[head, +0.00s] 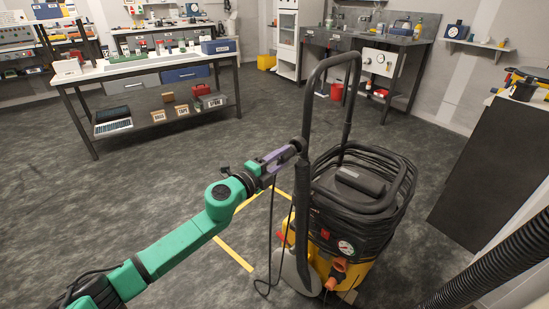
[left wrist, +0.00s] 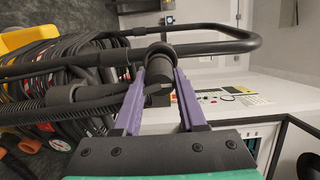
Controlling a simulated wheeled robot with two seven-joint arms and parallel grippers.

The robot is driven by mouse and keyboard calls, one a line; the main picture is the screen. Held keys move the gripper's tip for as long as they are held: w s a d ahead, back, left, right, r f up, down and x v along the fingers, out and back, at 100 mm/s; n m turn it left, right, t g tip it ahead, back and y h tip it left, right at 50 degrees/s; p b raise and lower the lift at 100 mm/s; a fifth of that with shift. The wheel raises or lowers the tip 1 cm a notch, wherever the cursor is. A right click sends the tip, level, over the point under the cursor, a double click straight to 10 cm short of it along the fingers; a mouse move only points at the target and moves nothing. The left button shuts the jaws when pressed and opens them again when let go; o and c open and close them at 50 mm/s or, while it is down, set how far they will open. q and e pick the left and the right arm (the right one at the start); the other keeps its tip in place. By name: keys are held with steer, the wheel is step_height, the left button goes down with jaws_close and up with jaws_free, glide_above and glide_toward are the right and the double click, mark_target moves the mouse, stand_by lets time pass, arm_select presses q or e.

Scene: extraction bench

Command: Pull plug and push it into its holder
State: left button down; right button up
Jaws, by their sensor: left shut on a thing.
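My left gripper (head: 287,156) reaches the upright of the extractor's handle from the left. In the left wrist view its two purple fingers (left wrist: 175,92) are closed on a black round plug (left wrist: 159,72), which lies between them. In the head view the dark plug (head: 299,143) shows at the fingertips, beside or against the black handle tube (head: 306,105); I cannot tell whether they touch. A thin black cable (head: 271,225) hangs below the gripper to the floor. I cannot make out the plug's holder for certain. My right gripper is not in view.
The yellow and black extractor (head: 345,210), wrapped in coiled black hose, stands on the grey floor. Yellow tape (head: 233,253) marks the floor beside it. A black ribbed hose (head: 495,262) crosses at lower right. A workbench (head: 150,68) stands back left; the floor between is clear.

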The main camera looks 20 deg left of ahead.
arm_select(q)
steer(key=shift+x, duration=0.85)
steer(key=shift+w+d, duration=0.1)
steer(key=shift+w, duration=0.15)
steer(key=shift+c, duration=1.9)
jaws_free()
